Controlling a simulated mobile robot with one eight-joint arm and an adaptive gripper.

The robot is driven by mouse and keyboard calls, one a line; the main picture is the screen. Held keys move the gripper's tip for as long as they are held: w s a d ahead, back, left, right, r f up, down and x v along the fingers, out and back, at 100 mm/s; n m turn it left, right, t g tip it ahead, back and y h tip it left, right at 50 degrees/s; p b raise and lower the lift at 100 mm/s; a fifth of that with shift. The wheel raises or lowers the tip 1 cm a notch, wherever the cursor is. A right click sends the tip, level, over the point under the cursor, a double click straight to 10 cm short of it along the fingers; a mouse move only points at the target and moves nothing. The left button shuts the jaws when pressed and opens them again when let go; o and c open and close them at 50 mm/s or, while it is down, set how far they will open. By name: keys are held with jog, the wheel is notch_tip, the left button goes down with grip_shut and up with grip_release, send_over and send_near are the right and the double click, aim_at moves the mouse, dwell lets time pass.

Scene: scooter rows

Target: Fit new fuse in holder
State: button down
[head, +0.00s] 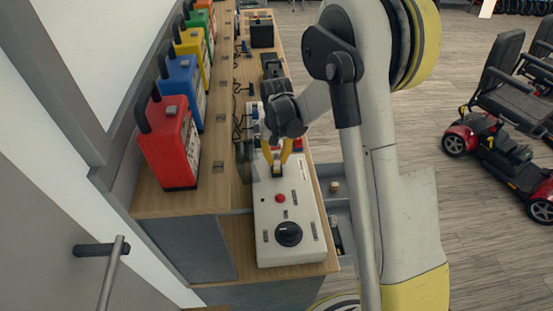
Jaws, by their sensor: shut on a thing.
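My gripper (277,162) points down over the far end of a pale grey box unit (265,220) on the wooden bench. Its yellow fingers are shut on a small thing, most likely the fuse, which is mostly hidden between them. The fingertips are close to the unit's top, and I cannot tell whether the held thing touches it. The fuse holder cannot be made out; the gripper may cover it. The unit's top carries a red button (280,198) and a round black knob (289,233) nearer to me.
A red battery pack (169,143) stands left of the unit, with a blue pack (182,84) and several others behind it. An open drawer (346,222) right of the unit holds a small tan thing (334,186). Scooters (507,155) stand at the far right, beyond open floor.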

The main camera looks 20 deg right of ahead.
jog(key=shift+f+b, duration=1.15)
jog(key=shift+f, duration=0.1)
jog(key=c, duration=1.4)
grip_release()
notch_tip(320, 180, up, 12)
jog(key=shift+r, duration=0.1)
jog(key=s+r+n+t+b, duration=0.15)
jog(key=s+r+t, duration=0.25)
jog(key=s+r, duration=0.6)
jog(key=s+f+t, duration=0.1)
jog(key=s, duration=0.3)
jog(key=s+f+t, duration=0.1)
jog(key=s, duration=0.3)
jog(key=s+f+t+b, duration=0.1)
jog(key=s, duration=0.4)
jog(key=shift+f+n, duration=0.25)
jog(key=shift+n, duration=0.1)
